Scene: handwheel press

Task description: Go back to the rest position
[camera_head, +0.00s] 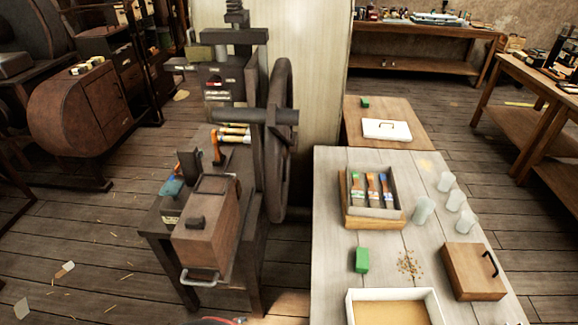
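The handwheel press stands left of centre, with its large dark handwheel (278,140) seen nearly edge-on and a screw column (236,30) at the top. A brown box with a pale handle (206,230) sits at the front of the press bench. My gripper cannot be made out in this view. A small dark and red shape shows at the bottom edge, and I cannot tell what it is.
A pale table (335,210) at right holds an open box (400,190) of coloured-handled tools, several frosted jars (423,210), a green block (362,260), a wooden lid (472,272) and a white-rimmed tray (350,308). Brown cabinets (85,110) stand at left. Open floor lies front left.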

